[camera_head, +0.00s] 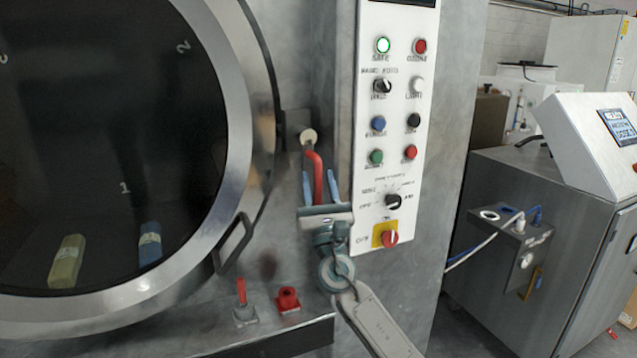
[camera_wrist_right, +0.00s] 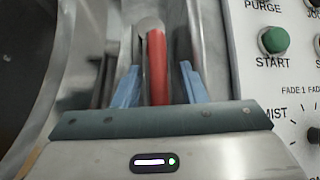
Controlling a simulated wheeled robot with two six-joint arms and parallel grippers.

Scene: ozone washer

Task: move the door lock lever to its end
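The door lock lever (camera_head: 317,168) is a red curved handle with a pale round hub at its top, mounted on the metal panel just right of the round door. In the right wrist view the red lever (camera_wrist_right: 157,65) stands nearly upright and runs down between the blue fingers. My right gripper (camera_head: 319,183) points up at the lever from below, one finger on each side. The fingers are apart, with visible gaps to the lever in the wrist view. The lever's lower end is hidden behind the gripper body. My left gripper is not in view.
The round glass door (camera_head: 240,130) with its dark handle (camera_head: 233,243) fills the left. A white control panel (camera_head: 397,100) with buttons and knobs stands close right of the gripper. A small red-handled valve (camera_head: 243,300) and a red knob (camera_head: 288,299) sit below. A metal cabinet (camera_head: 530,260) stands right.

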